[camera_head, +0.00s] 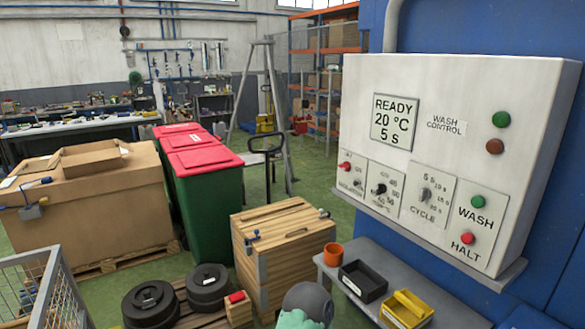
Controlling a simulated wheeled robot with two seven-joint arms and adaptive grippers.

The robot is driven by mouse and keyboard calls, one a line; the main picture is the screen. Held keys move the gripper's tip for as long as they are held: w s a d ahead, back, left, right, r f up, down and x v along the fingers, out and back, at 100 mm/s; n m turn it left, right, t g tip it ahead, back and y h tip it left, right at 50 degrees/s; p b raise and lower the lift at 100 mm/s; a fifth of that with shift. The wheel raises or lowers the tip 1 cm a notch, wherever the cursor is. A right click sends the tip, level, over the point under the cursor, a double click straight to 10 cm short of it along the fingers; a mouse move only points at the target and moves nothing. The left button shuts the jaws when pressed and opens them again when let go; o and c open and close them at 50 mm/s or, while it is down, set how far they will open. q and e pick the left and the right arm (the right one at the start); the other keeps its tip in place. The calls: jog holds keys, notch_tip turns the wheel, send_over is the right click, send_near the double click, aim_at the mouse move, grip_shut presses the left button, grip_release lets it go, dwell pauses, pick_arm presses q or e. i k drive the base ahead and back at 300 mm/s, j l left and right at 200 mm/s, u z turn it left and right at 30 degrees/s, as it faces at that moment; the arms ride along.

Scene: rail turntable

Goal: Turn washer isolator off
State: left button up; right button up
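The white wash control box (460,110) is on the blue wall at the right. Its display (394,122) reads READY, 20 °C, 5 s. The isolator switch (346,167) has a red knob and sits at the lower left of the panel; its exact setting is too small to read. Beside it are a black temperature knob (380,189) and a grey cycle knob (426,194). A green WASH button (478,201) sits above a red HALT button (467,238). Neither of my grippers is in view.
A grey shelf (334,274) below the panel holds an orange cup (333,254), a black tray (362,281) and a yellow tray (407,308). A wooden crate (281,249) stands left of it. A grey rounded object (308,300) is at the bottom. The space before the panel looks clear.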

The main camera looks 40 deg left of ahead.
aim_at(346, 166)
jog(key=u, duration=1.1)
jog(key=i+j, duration=0.4)
